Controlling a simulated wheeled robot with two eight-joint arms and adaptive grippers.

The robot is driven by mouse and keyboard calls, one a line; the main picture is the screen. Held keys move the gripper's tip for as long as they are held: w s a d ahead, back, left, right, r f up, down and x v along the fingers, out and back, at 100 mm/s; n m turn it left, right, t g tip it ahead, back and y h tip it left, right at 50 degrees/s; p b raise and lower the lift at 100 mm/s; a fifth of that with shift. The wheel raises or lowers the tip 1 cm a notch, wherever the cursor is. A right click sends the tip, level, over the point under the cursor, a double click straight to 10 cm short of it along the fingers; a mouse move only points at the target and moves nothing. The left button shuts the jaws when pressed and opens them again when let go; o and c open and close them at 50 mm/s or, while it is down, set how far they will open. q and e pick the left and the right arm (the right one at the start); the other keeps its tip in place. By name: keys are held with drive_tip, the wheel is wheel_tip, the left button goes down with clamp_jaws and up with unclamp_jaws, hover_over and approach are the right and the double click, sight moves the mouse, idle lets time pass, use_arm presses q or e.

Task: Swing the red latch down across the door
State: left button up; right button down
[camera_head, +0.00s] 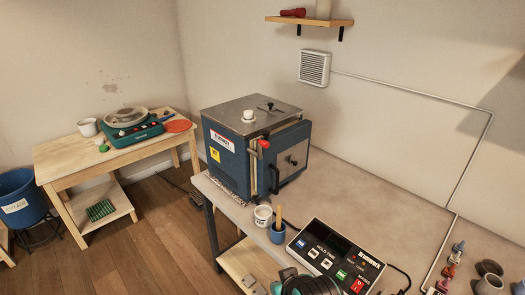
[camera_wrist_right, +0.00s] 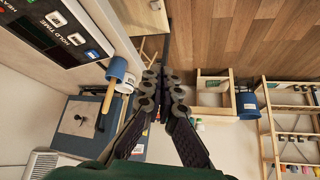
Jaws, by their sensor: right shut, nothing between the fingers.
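The blue kiln (camera_head: 232,152) stands on the table with its grey-panelled door (camera_head: 292,160) facing right. The red latch (camera_head: 264,143) shows as a red knob near the top of the door's left edge, beside a pale strip. The kiln also shows upside down in the right wrist view (camera_wrist_right: 78,125), where my fingers partly cover its near side. My right gripper (camera_wrist_right: 163,92) is shut and empty, apart from the latch. In the head view only a green and black part of it shows at the bottom edge, by the control box. My left gripper is out of view.
Small pottery pieces sit at far right. The tabletop (camera_head: 390,190) right of the kiln is clear.

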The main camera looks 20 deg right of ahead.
idle(0.4)
drive_tip(key=c, duration=1.9)
unclamp_jaws()
drive_tip(key=shift+c, duration=0.2)
drive_tip(key=o, duration=0.5)
drive_tip(key=shift+w+a+r, duration=0.1)
drive_tip(key=shift+w+r, duration=0.15)
drive_tip(key=shift+o, duration=0.4)
drive_tip(key=w+a+r+y+p, duration=0.1)
drive_tip(key=w+r+y, duration=0.1)
drive_tip(key=w, duration=0.3)
drive_tip(key=w+a+r+n+t+y+p, duration=0.1)
drive_tip(key=w+r+p, duration=0.1)
drive_tip(key=w+r, duration=0.3)
drive_tip(key=shift+w+n+y, duration=0.3)
drive_tip(key=shift+w+y, duration=0.1)
drive_tip(key=shift+w, duration=0.15)
drive_tip(key=n+t+y+p, duration=0.3)
drive_tip(key=t+y+p, duration=0.15)
drive_tip(key=t, duration=0.35)
approach(268, 145)
drive_tip(key=x, duration=0.4)
drive_tip(key=shift+h, duration=0.25)
drive_tip(key=x, duration=0.7)
drive_tip(key=shift+w+a, duration=0.15)
drive_tip(key=shift+a, duration=0.1)
